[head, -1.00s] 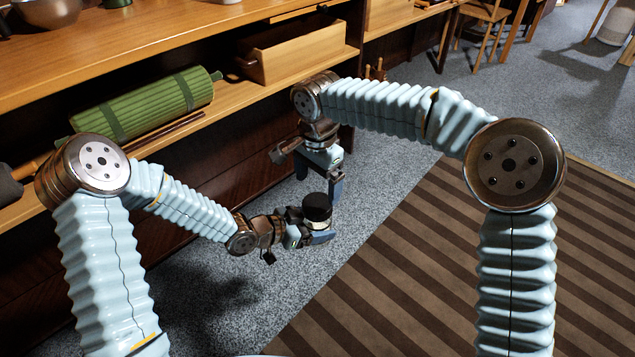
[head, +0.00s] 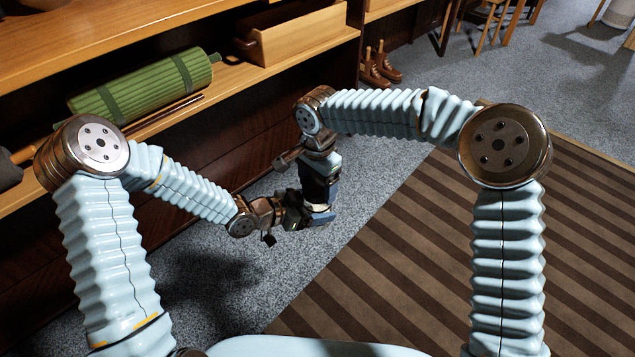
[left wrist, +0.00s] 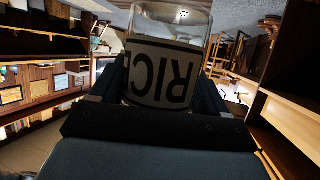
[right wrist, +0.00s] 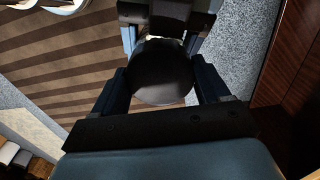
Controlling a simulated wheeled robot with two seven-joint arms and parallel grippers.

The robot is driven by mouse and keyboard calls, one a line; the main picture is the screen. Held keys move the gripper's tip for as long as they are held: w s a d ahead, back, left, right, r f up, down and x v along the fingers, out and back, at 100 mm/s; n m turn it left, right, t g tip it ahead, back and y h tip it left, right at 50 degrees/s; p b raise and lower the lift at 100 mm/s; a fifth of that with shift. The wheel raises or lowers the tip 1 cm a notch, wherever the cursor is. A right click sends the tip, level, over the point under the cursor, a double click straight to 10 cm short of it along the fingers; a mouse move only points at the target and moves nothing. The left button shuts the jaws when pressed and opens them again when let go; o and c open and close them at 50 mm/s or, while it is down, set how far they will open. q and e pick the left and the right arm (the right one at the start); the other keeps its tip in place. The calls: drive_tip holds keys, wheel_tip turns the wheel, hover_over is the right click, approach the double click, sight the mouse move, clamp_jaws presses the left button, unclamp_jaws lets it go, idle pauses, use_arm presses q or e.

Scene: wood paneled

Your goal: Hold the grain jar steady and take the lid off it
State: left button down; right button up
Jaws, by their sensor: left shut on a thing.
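The grain jar (left wrist: 160,75) fills the middle of the left wrist view, a clear glass jar with a pale label whose dark letters "RIC" appear upside down. My left gripper (head: 312,217) is shut on it and holds it in the air over the floor. The dark round lid (right wrist: 161,74) shows in the right wrist view between the fingers of my right gripper (head: 321,192). These fingers stand apart on both sides of the lid, with a slim gap visible. In the head view the grippers hide most of the jar and lid.
A wooden shelf unit (head: 230,85) runs along the left, holding a green roll (head: 150,86) and a wooden box (head: 295,35). Brown boots (head: 380,65) stand by its far end. Grey carpet and a striped rug (head: 430,250) leave open floor to the right.

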drive_tip(key=c, duration=0.3)
drive_tip(key=n, duration=0.3)
drive_tip(key=shift+c, duration=0.3)
drive_tip(key=o, duration=1.2)
drive_tip(key=shift+c, duration=0.2)
